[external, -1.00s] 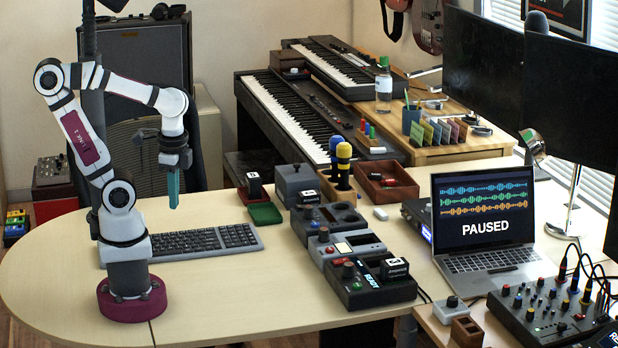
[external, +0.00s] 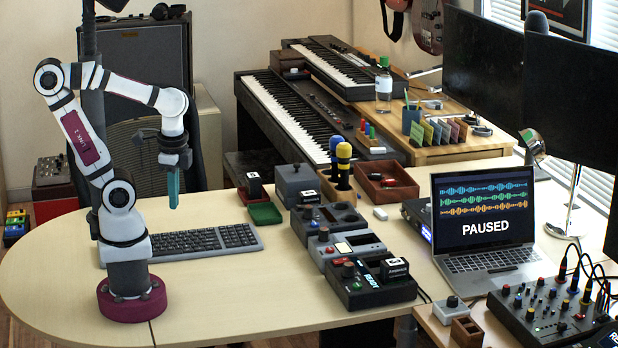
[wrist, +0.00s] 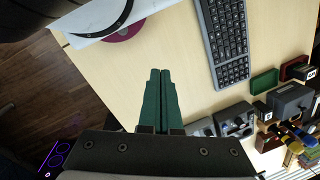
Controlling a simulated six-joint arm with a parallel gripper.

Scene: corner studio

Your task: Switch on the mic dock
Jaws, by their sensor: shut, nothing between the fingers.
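Which unit is the mic dock I cannot tell for sure. The blue and yellow heads also show at the right edge of the wrist view (wrist: 291,137). My gripper (external: 173,190) points down over the left part of the desk, above and beyond the keyboard, well left of the microphones. Its green fingers (wrist: 158,98) are together, with nothing between them.
A keyboard (external: 205,240) lies near my base. Right of it are a green tray (external: 265,213), a grey box (external: 295,180), a two-well unit (external: 330,219), a red-button unit (external: 345,246) and a "READY" unit (external: 372,290). A laptop (external: 487,225) reads "PAUSED". The front-left desk is clear.

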